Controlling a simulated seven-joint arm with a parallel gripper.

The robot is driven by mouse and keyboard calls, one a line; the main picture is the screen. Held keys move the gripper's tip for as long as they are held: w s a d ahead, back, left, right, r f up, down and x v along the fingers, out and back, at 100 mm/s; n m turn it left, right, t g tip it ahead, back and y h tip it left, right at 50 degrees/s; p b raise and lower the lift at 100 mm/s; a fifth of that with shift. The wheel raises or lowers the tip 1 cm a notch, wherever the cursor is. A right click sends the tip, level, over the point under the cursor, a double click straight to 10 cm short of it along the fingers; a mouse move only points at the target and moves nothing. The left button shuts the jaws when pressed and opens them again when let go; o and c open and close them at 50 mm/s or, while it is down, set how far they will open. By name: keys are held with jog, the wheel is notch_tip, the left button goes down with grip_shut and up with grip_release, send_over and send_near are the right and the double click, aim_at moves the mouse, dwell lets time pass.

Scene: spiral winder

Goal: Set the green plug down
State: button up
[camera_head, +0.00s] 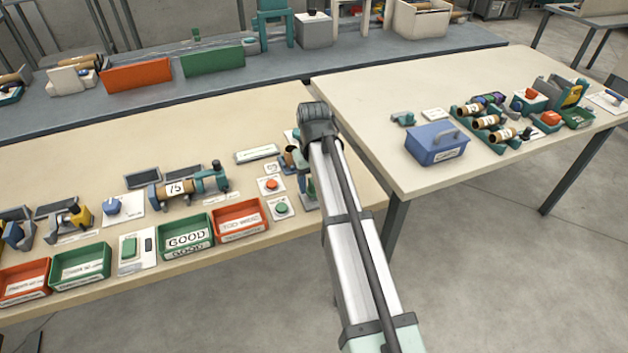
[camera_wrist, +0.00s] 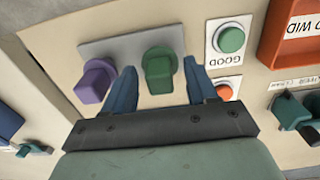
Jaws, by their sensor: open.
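The green plug (camera_wrist: 158,66) stands upright on a grey plate (camera_wrist: 122,46) in the wrist view. My gripper (camera_wrist: 158,70) is open, with one blue finger on each side of the green plug and visible gaps between. A purple plug (camera_wrist: 95,80) stands on the same plate, just outside the left finger. The lower parts of both plugs are partly hidden, so I cannot tell how deep they sit. In the head view my arm covers this spot, and the green plug cannot be made out.
A green button (camera_wrist: 231,40) and an orange button (camera_wrist: 224,92) lie close to the right finger. An orange tray (camera_head: 240,220) and a green GOOD tray (camera_head: 186,240) stand along the bench's front edge. A blue toolbox (camera_head: 434,145) is on the right table.

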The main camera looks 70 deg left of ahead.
notch_tip(320, 180, up, 12)
jog(key=shift+r, duration=0.2)
dwell(0.5)
